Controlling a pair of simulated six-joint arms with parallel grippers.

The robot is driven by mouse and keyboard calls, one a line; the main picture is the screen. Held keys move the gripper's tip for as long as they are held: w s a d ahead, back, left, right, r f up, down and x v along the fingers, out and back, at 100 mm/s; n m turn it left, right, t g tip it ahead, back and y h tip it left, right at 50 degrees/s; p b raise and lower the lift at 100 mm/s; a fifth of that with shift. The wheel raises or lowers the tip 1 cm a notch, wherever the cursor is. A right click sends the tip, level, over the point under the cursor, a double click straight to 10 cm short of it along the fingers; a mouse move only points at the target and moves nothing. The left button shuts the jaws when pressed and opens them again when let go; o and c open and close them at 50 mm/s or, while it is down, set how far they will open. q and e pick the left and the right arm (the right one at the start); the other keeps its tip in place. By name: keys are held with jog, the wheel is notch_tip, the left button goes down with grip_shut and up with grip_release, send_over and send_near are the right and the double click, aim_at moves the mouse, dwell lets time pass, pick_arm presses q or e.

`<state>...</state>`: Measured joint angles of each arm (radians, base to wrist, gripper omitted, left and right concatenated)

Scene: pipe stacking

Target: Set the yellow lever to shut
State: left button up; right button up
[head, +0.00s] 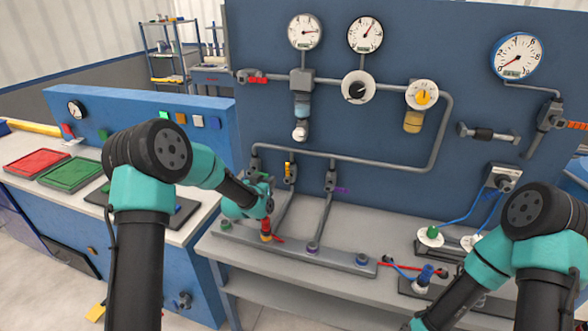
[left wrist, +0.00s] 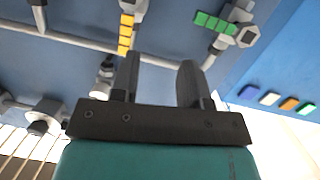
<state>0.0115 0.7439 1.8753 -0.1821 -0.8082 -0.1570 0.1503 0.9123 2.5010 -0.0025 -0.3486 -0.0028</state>
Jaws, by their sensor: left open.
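The yellow lever (head: 289,170) sits on a valve in a grey pipe on the blue panel, just right of my left wrist. In the left wrist view the yellow lever (left wrist: 126,36) runs lengthwise up the picture, in line with its pipe branch. My left gripper (left wrist: 157,66) is open and empty. Its left fingertip appears just below the lever's end; I cannot tell whether they touch. In the head view my wrist mostly hides the fingers. My right arm shows at lower right, with its gripper outside the frame.
A green lever (left wrist: 214,24) points sideways on the neighbouring valve. A purple lever (head: 342,190) is on the valve to the right. Below, a bench manifold (head: 330,257) has a red-handled valve (head: 266,231) close under my left wrist. Gauges and pipes crowd the panel above.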

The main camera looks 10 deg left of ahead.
aim_at(287, 168)
pick_arm(q)
jog(key=d, duration=0.1)
jog(key=d+t, duration=0.1)
jog(key=d, duration=0.1)
jog(key=w+d+r+t+y, duration=0.1)
jog(key=d, duration=0.1)
jog(key=shift+d, duration=0.1)
jog(key=shift+w+d, duration=0.15)
jog(key=shift+w, duration=1.1)
jog(key=shift+w+d, duration=0.2)
jog(key=shift+w, duration=1)
jog(key=shift+w+d, duration=0.15)
jog(key=shift+w, duration=1.1)
grip_shut()
